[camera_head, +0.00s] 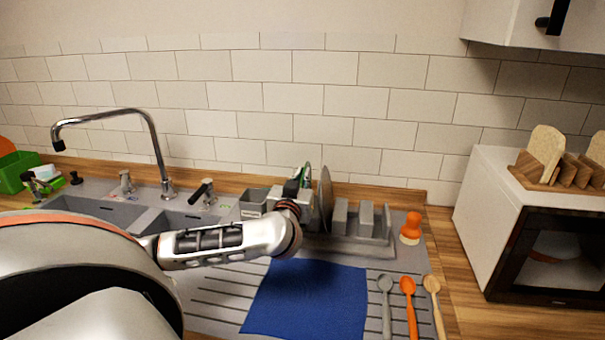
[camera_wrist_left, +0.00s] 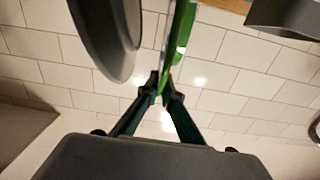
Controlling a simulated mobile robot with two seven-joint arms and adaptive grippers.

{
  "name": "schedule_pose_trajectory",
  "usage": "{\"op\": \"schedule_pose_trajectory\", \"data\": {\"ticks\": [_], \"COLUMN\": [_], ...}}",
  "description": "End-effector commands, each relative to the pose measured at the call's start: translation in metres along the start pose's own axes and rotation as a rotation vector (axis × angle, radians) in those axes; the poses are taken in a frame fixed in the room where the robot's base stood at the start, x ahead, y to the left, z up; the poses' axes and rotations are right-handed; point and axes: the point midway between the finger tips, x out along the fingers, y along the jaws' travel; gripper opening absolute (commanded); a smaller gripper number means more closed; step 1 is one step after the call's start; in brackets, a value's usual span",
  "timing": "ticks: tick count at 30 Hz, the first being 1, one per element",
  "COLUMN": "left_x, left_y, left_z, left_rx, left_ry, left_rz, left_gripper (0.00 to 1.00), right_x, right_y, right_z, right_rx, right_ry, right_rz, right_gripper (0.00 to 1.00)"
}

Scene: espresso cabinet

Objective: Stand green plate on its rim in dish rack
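The green plate (camera_head: 307,172) stands nearly edge-on in the grey dish rack (camera_head: 362,246), mostly hidden behind my left gripper and the grey plate. In the left wrist view the green plate (camera_wrist_left: 183,35) is a narrow upright strip, its rim between my fingertips. My left gripper (camera_head: 293,186) reaches in at the left part of the rack. In its wrist view, the left gripper (camera_wrist_left: 163,88) has its fingers closed together on the plate's rim. Whether the plate's bottom touches the rack is hidden. My right gripper is not in view.
A grey plate (camera_head: 325,198) stands upright just right of the green one. A blue mat (camera_head: 308,298) lies in front. Spoons (camera_head: 408,300) and an orange-topped brush (camera_head: 411,228) are at right. The sink and faucet (camera_head: 158,150) are left, a microwave (camera_head: 545,255) far right.

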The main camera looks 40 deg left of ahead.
Motion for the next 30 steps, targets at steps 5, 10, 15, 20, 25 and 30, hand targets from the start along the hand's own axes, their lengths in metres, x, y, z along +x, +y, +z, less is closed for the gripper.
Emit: {"op": "schedule_pose_trajectory", "data": {"ticks": [5,10,15,20,25,30], "left_x": [0.0,0.0,0.0,0.0,-0.007,-0.034], "left_y": [0.0,0.0,0.0,0.0,0.0,0.001], "left_z": [-0.001,-0.001,0.0,0.002,0.002,0.002], "left_rx": [0.0,0.0,0.0,0.0,0.001,0.0], "left_ry": [0.003,0.002,0.001,-0.003,-0.003,-0.004], "left_rz": [0.0,0.0,0.0,0.0,0.0,0.004], "left_gripper": [0.0,0.15,0.24,0.24,0.24,0.24], "right_x": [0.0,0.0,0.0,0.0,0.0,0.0], "right_y": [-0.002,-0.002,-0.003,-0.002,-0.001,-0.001], "right_z": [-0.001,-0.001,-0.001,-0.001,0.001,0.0], "right_rx": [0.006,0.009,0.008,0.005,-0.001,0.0], "right_ry": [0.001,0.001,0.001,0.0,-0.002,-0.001], "right_rz": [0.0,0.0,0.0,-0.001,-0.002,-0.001], "right_gripper": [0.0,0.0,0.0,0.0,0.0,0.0]}}
